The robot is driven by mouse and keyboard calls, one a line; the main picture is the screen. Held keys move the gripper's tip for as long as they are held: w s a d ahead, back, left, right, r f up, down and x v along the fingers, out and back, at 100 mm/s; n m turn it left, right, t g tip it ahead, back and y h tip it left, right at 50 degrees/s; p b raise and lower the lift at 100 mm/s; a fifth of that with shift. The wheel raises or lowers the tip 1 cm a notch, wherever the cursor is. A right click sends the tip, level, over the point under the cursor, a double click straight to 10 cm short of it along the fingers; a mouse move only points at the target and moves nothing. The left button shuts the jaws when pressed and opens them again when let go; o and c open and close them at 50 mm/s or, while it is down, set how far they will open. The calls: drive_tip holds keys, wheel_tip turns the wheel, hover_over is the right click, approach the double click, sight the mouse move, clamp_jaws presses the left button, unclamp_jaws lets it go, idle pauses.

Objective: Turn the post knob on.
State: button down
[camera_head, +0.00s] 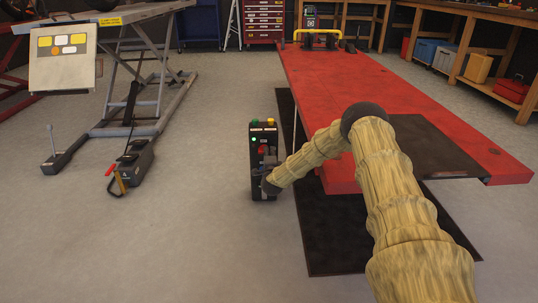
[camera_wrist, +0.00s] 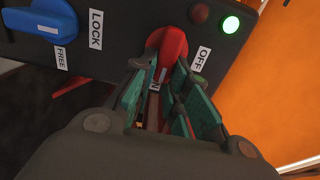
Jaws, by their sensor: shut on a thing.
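The black control post (camera_head: 263,137) stands on the floor left of the red lift table in the head view. Its red knob (camera_wrist: 172,44) is in the middle of the wrist view, with an OFF label (camera_wrist: 201,59) to its right. A label below the knob is mostly hidden; only an N shows. The green lamp (camera_wrist: 230,24) is lit, and the red lamp (camera_wrist: 200,12) beside it looks dark. My gripper (camera_wrist: 165,76) is shut on the red knob, its teal finger pads on either side. In the head view my gripper (camera_head: 268,182) is at the post's front, its fingers hard to make out.
A blue knob (camera_wrist: 40,20) with LOCK and FREE labels is on the same panel, left of the red knob. The red lift table (camera_head: 350,100) is close on the right.

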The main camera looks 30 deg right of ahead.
drive_tip(key=shift+d+f, duration=0.1)
drive_tip(key=c, duration=1.4)
unclamp_jaws()
drive_tip(key=shift+s, duration=0.1)
drive_tip(key=shift+c, duration=0.2)
drive_tip(key=shift+o, duration=0.3)
drive_tip(key=v, duration=1.2)
